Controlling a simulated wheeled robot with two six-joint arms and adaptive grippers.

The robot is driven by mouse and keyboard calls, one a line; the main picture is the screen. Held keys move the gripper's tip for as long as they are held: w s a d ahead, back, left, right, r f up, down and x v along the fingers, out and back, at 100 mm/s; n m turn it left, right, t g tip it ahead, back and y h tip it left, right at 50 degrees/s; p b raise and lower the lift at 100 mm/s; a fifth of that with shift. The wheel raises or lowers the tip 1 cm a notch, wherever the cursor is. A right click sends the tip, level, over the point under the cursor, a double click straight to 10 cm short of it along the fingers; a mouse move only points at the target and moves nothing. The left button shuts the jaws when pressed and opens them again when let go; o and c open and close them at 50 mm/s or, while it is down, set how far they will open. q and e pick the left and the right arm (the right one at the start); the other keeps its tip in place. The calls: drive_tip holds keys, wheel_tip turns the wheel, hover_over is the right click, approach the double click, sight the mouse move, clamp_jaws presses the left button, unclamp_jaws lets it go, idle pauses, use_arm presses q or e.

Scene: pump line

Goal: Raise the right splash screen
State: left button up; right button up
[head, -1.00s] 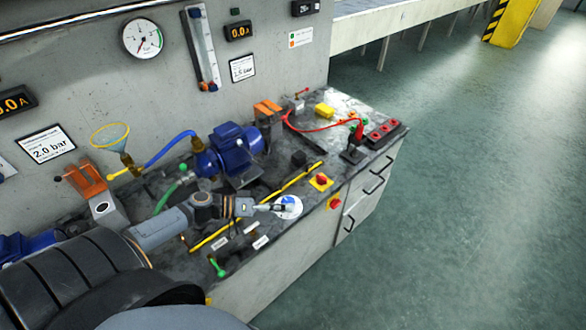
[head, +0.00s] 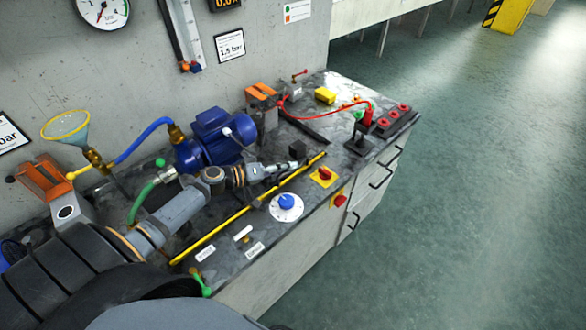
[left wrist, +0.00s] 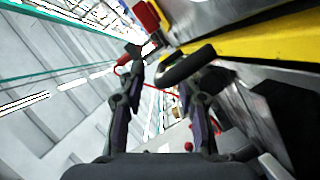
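A long yellow bar (head: 235,216) runs low along the front of the bench; it may be the edge of a splash screen, but I cannot make out a clear panel or tell which screen it belongs to. A wide yellow band (left wrist: 255,48) shows at upper right in the left wrist view. My left gripper (head: 296,167) is behind the bar, near its far end, in front of the blue pump motor. In the left wrist view its fingers (left wrist: 160,62) are apart with nothing clearly between them. A dark rounded piece (left wrist: 187,66) is by the right fingertip. My right gripper is out of view.
The blue pump motor (head: 222,137) and a small black block (head: 298,149) stand close to the left gripper. A blue knob on a white disc (head: 286,206) and a red-yellow switch (head: 324,175) are in front of the bar. Open floor (head: 470,190) lies right.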

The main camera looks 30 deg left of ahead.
use_arm(q)
drive_tip(key=shift+w+d, duration=0.35)
drive_tip(key=shift+w, duration=0.25)
drive_tip(key=shift+w+d+f, duration=0.2)
drive_tip(key=shift+w, duration=0.05)
drive_tip(key=shift+w+d+f, duration=0.1)
drive_tip(key=shift+w+f, duration=0.05)
drive_tip(key=shift+d, duration=0.1)
clamp_jaws()
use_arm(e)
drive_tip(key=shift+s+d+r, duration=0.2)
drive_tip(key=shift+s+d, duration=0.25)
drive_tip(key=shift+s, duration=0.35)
